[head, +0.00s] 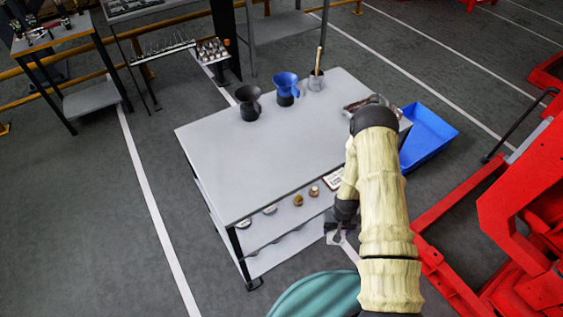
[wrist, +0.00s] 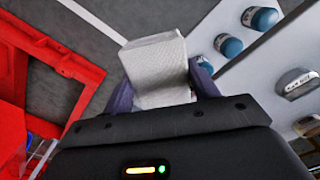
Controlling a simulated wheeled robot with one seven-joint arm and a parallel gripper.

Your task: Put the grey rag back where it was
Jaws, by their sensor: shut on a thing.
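In the wrist view my gripper (wrist: 163,88) is shut on the grey rag (wrist: 155,58), a pale, woven-looking folded piece that sticks out beyond the fingers. In the head view my gripper (head: 341,228) hangs low beside the right front side of the grey table (head: 235,150), near lower-shelf height. The rag is too small there to make out clearly. A crumpled dark and reddish item (head: 361,104) lies at the tabletop's right corner, partly hidden by my arm.
The lower shelves hold several small items. A blue bin (head: 432,133) and red machinery (head: 520,220) lie right. The tabletop's middle is clear.

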